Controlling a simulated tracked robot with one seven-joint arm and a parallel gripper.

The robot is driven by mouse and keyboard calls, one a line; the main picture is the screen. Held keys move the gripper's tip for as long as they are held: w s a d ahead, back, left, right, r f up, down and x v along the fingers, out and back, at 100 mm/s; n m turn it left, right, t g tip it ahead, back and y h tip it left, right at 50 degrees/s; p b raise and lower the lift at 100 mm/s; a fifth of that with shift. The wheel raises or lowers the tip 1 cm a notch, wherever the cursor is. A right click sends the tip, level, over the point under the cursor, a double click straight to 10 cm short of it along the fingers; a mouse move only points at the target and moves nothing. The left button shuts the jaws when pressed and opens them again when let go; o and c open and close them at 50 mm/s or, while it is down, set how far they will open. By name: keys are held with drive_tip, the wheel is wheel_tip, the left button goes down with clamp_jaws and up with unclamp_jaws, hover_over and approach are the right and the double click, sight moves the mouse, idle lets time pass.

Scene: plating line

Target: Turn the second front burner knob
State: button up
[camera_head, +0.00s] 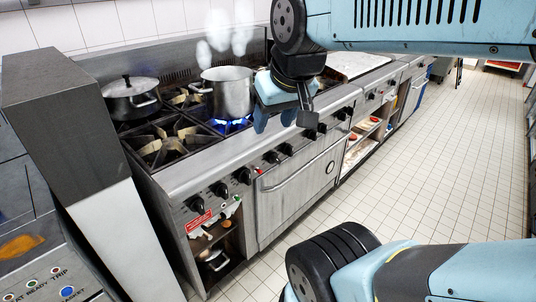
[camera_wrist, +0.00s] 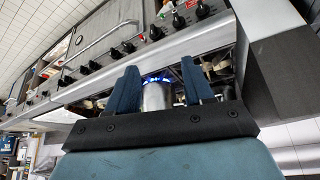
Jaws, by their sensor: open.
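A row of black burner knobs runs along the front panel of the steel range (camera_head: 180,183). Counted from the left in the head view, the first knob (camera_head: 197,204) and the second knob (camera_head: 219,189) sit near the range's left end, with a third knob (camera_head: 243,175) to their right. The row also shows in the wrist view, where one black knob (camera_wrist: 178,20) is near the top. My gripper (camera_head: 284,116) is open and empty, raised near the range front and well right of the second knob in the head view. Its blue fingers (camera_wrist: 160,78) are apart in the wrist view.
A steaming pot (camera_head: 229,93) stands over a blue flame. A lidded pot (camera_head: 130,98) stands at the back left. An oven door handle (camera_head: 300,168) juts out below the knobs. A grey cabinet (camera_head: 85,130) borders the left. The tiled floor (camera_head: 430,160) is clear to the right.

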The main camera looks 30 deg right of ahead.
drive_tip(key=shift+o, duration=0.7)
drive_tip(key=shift+w+d+f, duration=0.15)
drive_tip(key=shift+w+d, duration=0.05)
drive_tip(key=shift+w, duration=0.2)
drive_tip(key=o, duration=0.3)
drive_tip(key=w, duration=0.1)
drive_tip(key=w+f+h, duration=0.1)
drive_tip(key=w, duration=0.1)
drive_tip(key=shift+w+d+f+m, duration=0.1)
drive_tip(key=shift+d+f+m, duration=0.05)
drive_tip(key=shift+d+m, duration=0.2)
drive_tip(key=shift+o, duration=0.2)
drive_tip(key=w+d+f+g+h, duration=0.1)
drive_tip(key=w+d+f+h, duration=0.1)
drive_tip(key=w+d+f, duration=0.2)
drive_tip(key=w+d, duration=0.2)
drive_tip(key=w, duration=0.1)
drive_tip(key=shift+w+f, duration=0.25)
drive_tip(key=shift+f, duration=0.15)
drive_tip(key=w+d+f, duration=0.7)
drive_tip(key=d+f, duration=0.1)
drive_tip(key=f, duration=0.2)
drive_tip(key=m+t+y, duration=0.6)
drive_tip(key=t+y, duration=0.3)
drive_tip(key=t, duration=0.3)
approach(280, 160)
drive_tip(key=x, duration=1.1)
drive_tip(key=shift+w+a, duration=0.2)
